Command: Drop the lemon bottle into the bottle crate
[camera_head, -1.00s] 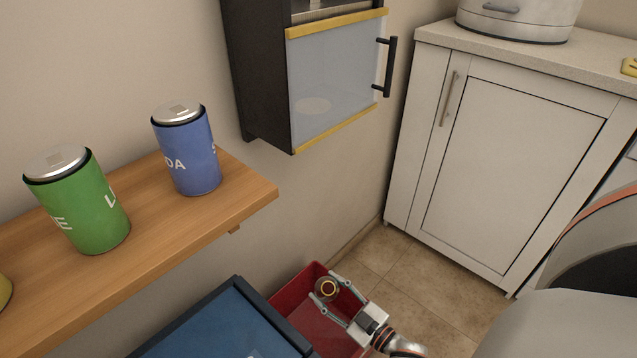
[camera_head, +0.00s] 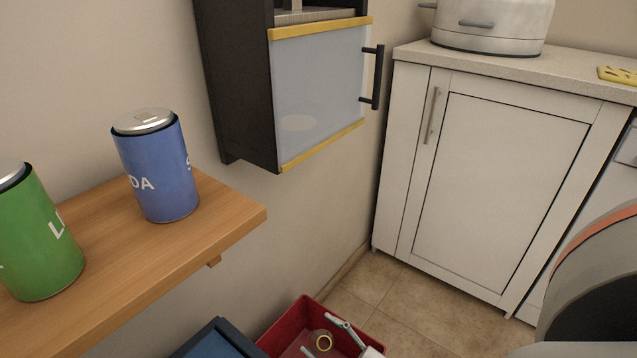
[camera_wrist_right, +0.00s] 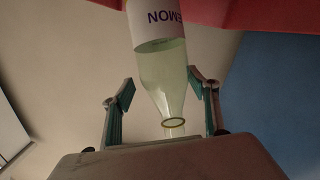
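The lemon bottle (camera_wrist_right: 163,75) is clear with a pale yellow-green tint and a white label lettered in purple. In the right wrist view its neck points toward my right gripper (camera_wrist_right: 161,90), whose two fingers are spread on either side with a gap to the glass at the left. In the head view the bottle's ring-shaped mouth (camera_head: 323,342) shows inside the outline of the red bottle crate (camera_head: 290,326). My right gripper (camera_head: 327,338) is there too, partly cut off. I cannot tell whether the bottle's base rests on the crate floor. My left gripper is not in view.
A wooden shelf (camera_head: 225,215) holds a blue soda can (camera_head: 158,170) and a green can (camera_head: 38,240). A blue dark-rimmed container (camera_head: 215,345) stands left of the crate. A wall cabinet (camera_head: 320,90) and a white cupboard (camera_head: 500,190) stand behind. Tiled floor (camera_head: 410,300) lies right of the crate.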

